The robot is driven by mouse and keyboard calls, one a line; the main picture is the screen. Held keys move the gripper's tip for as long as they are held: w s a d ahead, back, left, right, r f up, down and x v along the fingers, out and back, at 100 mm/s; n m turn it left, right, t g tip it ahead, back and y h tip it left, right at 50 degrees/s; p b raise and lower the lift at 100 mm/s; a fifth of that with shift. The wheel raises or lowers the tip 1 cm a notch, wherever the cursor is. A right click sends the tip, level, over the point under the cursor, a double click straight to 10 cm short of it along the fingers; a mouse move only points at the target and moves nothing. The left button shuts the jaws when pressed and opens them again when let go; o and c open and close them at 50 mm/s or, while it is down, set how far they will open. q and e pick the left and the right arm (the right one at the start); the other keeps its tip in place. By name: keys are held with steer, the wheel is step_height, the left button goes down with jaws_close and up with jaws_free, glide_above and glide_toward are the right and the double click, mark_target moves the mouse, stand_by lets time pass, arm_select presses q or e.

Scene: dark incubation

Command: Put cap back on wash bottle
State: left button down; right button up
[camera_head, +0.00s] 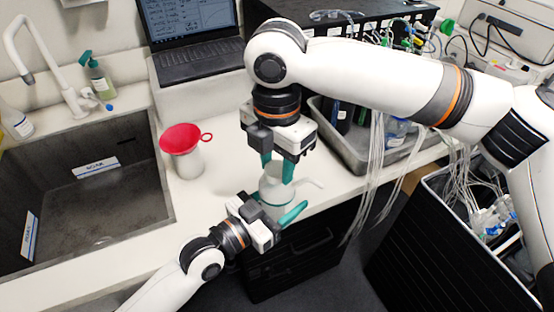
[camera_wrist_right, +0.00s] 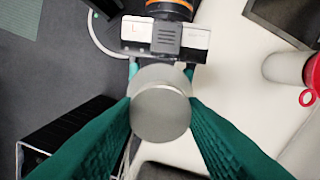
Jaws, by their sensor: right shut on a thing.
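The wash bottle (camera_head: 274,190) is pale and upright beyond the counter's front edge, with a thin white spout pointing right. My left gripper (camera_head: 280,212) comes in from the lower left with its teal fingers around the bottle body. My right gripper (camera_head: 277,172) points down from above, its fingers closed on the sides of the pale cap (camera_head: 277,172). In the right wrist view the round grey cap top (camera_wrist_right: 160,114) lies between the two teal fingers, with the left gripper behind it. The seam between cap and bottle is hidden, so I cannot tell whether they touch.
A white bottle with a red funnel (camera_head: 181,140) stands on the counter to the left. A dark sink (camera_head: 90,200) is further left and a laptop (camera_head: 190,40) at the back. A grey tray (camera_head: 350,160) with bottles and hanging tubing is to the right.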

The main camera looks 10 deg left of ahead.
steer(key=m, duration=0.3)
steer(key=shift+m, duration=0.4)
steer(key=m, duration=0.4)
steer(key=o, duration=1.1)
steer(key=shift+o, duration=0.2)
step_height(320, 180, up, 12)
